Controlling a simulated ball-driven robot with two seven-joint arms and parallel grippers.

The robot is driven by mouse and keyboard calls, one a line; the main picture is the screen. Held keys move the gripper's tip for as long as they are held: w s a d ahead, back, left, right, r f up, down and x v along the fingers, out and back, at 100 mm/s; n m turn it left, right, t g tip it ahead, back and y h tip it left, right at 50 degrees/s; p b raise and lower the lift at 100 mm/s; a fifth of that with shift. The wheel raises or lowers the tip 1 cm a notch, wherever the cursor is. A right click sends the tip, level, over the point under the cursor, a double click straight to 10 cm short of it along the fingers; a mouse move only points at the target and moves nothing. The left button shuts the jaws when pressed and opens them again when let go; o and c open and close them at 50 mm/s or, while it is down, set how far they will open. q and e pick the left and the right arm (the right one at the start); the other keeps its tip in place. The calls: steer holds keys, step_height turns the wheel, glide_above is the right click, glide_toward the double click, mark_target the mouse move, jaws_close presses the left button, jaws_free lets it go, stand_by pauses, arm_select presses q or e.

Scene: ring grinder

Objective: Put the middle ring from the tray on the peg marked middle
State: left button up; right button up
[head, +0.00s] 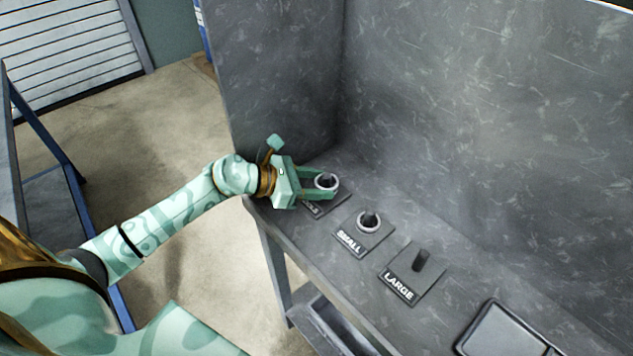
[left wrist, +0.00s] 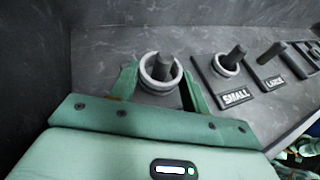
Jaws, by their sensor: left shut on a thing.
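My left gripper (head: 320,188) is shut on a light grey ring (head: 326,187), one finger on each side. The ring is around a dark peg at the far left of the row. In the left wrist view the ring (left wrist: 160,85) sits between the fingers with the peg (left wrist: 164,68) rising through it. Whether the ring rests on the peg's base is hidden by my gripper. The base's label (head: 311,209) is mostly covered by my gripper; only its end shows. My right gripper is not in view.
The peg marked SMALL (head: 369,217) has a ring (head: 369,229) around it. The peg marked LARGE (head: 421,260) is bare. A dark tray (head: 478,334) is at the lower right, partly cut off, with no ring visible in it. Grey walls (head: 450,110) stand behind and left.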

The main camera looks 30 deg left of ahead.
arm_select(q)
steer(key=shift+f+b, duration=0.5)
steer(key=shift+f, duration=0.1)
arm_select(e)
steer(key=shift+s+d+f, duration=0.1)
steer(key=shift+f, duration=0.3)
arm_select(q)
steer(key=o, duration=0.8)
